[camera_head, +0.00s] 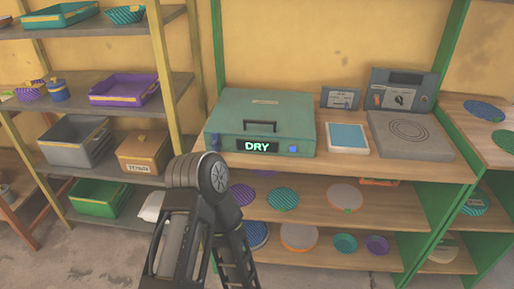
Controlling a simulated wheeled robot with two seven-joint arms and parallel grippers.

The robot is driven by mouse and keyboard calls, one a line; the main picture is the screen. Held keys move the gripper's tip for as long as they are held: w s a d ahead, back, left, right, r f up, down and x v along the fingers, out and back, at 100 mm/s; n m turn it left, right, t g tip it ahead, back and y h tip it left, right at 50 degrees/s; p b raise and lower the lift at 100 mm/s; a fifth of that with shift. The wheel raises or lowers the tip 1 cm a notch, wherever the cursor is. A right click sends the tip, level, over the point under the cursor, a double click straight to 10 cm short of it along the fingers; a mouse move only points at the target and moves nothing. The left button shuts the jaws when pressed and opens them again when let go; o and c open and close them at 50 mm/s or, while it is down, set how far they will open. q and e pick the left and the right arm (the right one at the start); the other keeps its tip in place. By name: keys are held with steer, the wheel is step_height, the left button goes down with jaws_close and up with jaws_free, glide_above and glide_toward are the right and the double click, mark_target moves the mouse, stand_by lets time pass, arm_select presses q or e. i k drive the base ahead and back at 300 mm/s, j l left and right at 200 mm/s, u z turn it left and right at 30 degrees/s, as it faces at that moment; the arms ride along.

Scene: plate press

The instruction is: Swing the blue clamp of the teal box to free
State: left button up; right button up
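The teal box (268,108) stands closed on the wooden shelf top in the middle, with a dark handle on its upper face. A lit panel (258,146) on its front reads DRY. I cannot tell the clamp's exact position at this size. A dark arm of mine rises from the bottom, in front of the box's lower left. No gripper fingertips show.
A white-framed blue pad (347,138) and a grey plate unit (408,133) stand right of the box. Shelves below hold several round plates. A left rack holds a purple tray (124,88), a grey bin (75,141) and a green bin (96,199). A green post (445,45) stands at right.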

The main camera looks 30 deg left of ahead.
mark_target(216, 143)
steer(key=u, duration=0.4)
steer(key=j+u, duration=0.15)
steer(key=u, duration=0.6)
steer(key=i, duration=0.05)
